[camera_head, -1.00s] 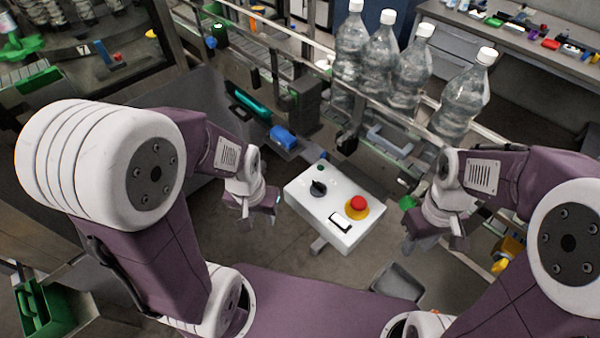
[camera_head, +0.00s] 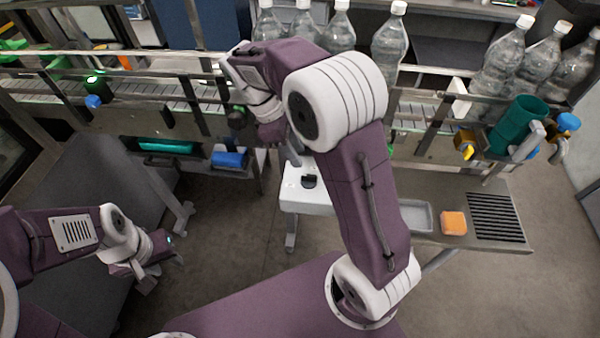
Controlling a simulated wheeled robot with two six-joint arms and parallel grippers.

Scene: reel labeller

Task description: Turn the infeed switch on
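The white control box (camera_head: 298,199) stands in the middle, partly hidden behind my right arm. A black knob (camera_head: 309,181) shows on its top; I cannot read any label for the infeed switch or tell the knob's setting. The red button and rocker seen earlier are hidden by the arm. My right gripper (camera_head: 284,146) is above and behind the box's far left side, near the conveyor, apart from the knob. Its fingers are too hidden to tell whether they are open. My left gripper (camera_head: 155,268) hangs low at the left, away from the box; its fingers are unclear.
A conveyor with rails (camera_head: 150,92) runs across behind the box, with several clear bottles (camera_head: 389,45) beyond it. A blue part (camera_head: 229,159) sits on a bracket left of the box. A grey tray (camera_head: 416,216) and an orange block (camera_head: 454,223) lie to the right.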

